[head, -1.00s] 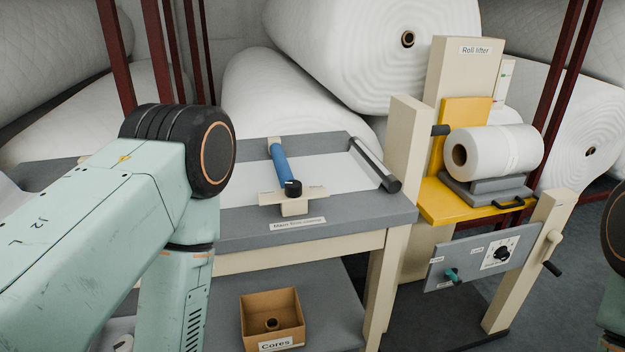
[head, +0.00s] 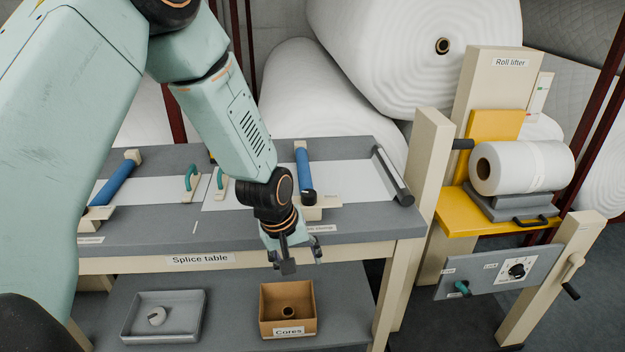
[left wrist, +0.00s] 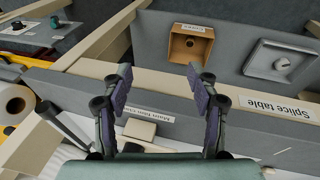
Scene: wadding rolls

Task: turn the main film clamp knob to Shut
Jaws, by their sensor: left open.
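The main film clamp has a blue bar (head: 303,168) with a black knob (head: 308,197) at its front end, over a cream block (head: 325,208) on the splice table (head: 380,225). My arm partly covers the block and the clamp's label. I cannot read the knob's setting. My left gripper (head: 301,260) is open and empty, pointing down in front of the table's front edge, below and apart from the knob. In the left wrist view the open fingers (left wrist: 160,85) frame the table edge, with the clamp label (left wrist: 148,113) and cream block (left wrist: 140,130) between them. The right gripper is out of view.
A cardboard cores box (head: 287,310) and a grey tray (head: 163,318) stand on the lower shelf. A second blue clamp bar (head: 115,180) and green handles (head: 191,178) are on the table. The roll lifter (head: 497,120) with its control panel (head: 500,270) stands right.

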